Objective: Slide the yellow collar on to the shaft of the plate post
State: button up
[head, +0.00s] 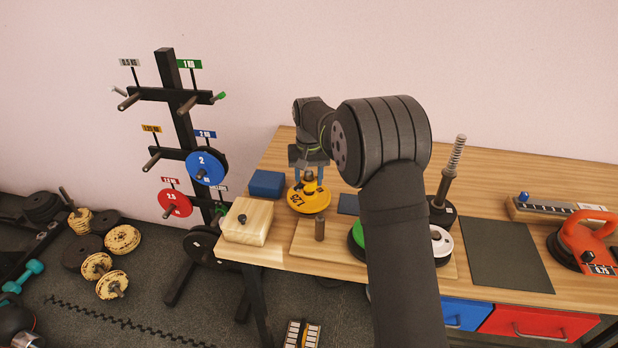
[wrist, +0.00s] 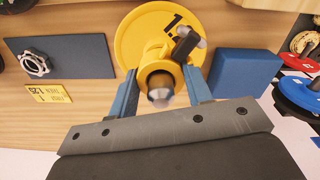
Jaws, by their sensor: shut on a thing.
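The yellow plate (head: 316,205), marked 1.25, lies on the table, and it also shows in the wrist view (wrist: 130,38). A metal shaft tip (wrist: 160,97) shows inside the dark bore of the yellow collar (wrist: 157,56), which has a dark lever at its side. My gripper (head: 308,172) is above the plate. In the wrist view its two blue fingers (wrist: 161,92) stand on either side of the collar, shut on it. The collar appears lined up with the shaft; how far down it sits cannot be told.
A blue block (head: 267,183) and a wooden box (head: 247,222) stand left of the plate. A wooden board with a short peg (head: 319,229) is in front. A spring-topped post (head: 447,175) stands right, past my arm. A star knob (wrist: 33,63) lies on a dark mat (wrist: 75,57).

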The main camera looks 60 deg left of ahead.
jog(key=shift+f, duration=0.15)
jog(key=shift+f, duration=0.95)
jog(key=o, duration=1.1)
notch_tip(320, 180, up, 18)
jog(key=shift+f, duration=0.25)
